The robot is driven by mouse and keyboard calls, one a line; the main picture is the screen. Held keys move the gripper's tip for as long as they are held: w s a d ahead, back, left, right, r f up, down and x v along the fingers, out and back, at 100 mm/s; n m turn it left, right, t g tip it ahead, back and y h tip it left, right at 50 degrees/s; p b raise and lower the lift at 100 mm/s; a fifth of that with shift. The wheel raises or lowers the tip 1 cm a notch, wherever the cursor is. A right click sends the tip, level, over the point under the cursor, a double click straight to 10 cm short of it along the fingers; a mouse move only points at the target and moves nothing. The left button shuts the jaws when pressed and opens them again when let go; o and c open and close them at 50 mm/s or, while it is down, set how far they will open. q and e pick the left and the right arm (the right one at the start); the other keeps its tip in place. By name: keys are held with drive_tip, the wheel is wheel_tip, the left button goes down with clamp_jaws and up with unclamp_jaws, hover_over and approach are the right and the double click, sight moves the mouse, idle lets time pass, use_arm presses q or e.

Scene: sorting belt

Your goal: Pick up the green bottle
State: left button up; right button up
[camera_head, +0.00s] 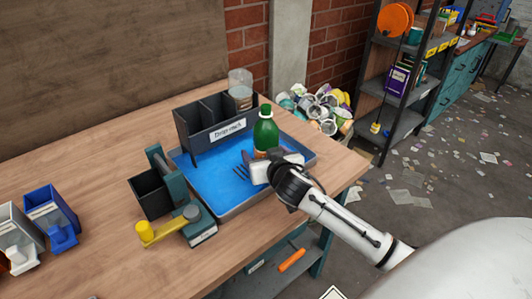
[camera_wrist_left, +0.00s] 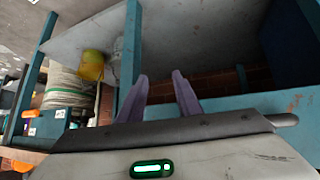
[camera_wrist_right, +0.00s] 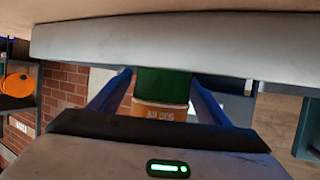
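The green bottle (camera_head: 265,135) has an orange label and stands upright in a blue-floored metal tray (camera_head: 222,214) on the bench. My right gripper (camera_head: 258,163) reaches in from the right and is low at the bottle, hiding its lower part. In the right wrist view the bottle (camera_wrist_right: 162,90) is between the two blue fingers (camera_wrist_right: 160,85). The fingers are apart, with a narrow gap beside the bottle; contact at the tips cannot be made out. My left gripper is outside the head view. In its wrist view its fingers (camera_wrist_left: 162,85) are apart with nothing between them.
A dark divided rack (camera_head: 215,122) with a label stands at the tray's back, a clear container (camera_head: 240,88) beside it. Bins (camera_head: 50,215) stand farther left. The bench front is mostly clear.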

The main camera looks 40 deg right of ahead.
drive_tip(key=c, duration=1.1)
drive_tip(key=shift+c, duration=0.5)
drive_tip(key=shift+r, duration=0.1)
